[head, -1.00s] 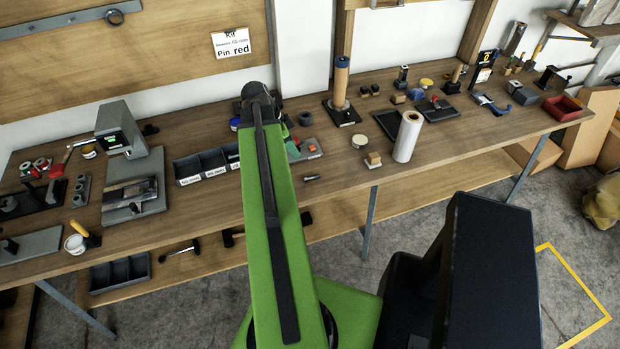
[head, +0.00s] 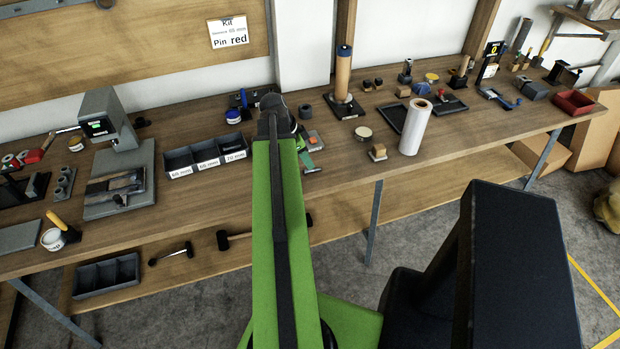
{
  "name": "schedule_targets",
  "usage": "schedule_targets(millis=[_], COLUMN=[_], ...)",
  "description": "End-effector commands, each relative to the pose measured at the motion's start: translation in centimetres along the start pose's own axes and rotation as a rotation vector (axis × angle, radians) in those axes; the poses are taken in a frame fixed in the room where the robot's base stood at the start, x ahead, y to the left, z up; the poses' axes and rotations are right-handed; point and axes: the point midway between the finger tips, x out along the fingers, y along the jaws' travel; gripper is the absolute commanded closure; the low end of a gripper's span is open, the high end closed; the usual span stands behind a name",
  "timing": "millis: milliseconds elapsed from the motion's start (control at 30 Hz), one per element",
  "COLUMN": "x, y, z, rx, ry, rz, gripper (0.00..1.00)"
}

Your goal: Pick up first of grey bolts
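I cannot make out any grey bolt for certain. My green arm runs up the middle of the head view and covers part of the bench. Its dark end joint is above the bench, right of a black bin (head: 178,162) with three compartments. The bin's labels seem to read 55 mm, 65 mm and 70 mm, and its inside is dark. My gripper is hidden behind the arm, so its fingers do not show. A small green and grey item (head: 308,160) lies just right of the arm.
A grey press (head: 112,120) stands left of the bin. A white roll (head: 415,127), a small wooden block (head: 378,152) and a tall brown cylinder (head: 343,75) stand to the right. A sign (head: 229,33) reads "Kit" and "Pin red". Hammers (head: 172,253) lie on the lower shelf.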

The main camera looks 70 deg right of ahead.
Motion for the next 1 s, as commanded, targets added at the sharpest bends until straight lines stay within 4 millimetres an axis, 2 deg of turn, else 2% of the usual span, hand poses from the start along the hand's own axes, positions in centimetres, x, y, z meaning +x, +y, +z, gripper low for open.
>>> schedule_targets(millis=[300,567,833,1000], x=[5.1,5.0,5.0,5.0], y=[-0.1,-0.1,-0.1,-0.1], z=[0.5,0.2,0.2,0.2], rx=[0.001,0.001,0.001,0.002], ry=[0.000,0.000,0.000,0.000], rz=[0.000,0.000,0.000,0.001], gripper=[0.64,0.64,0.99,1.00])
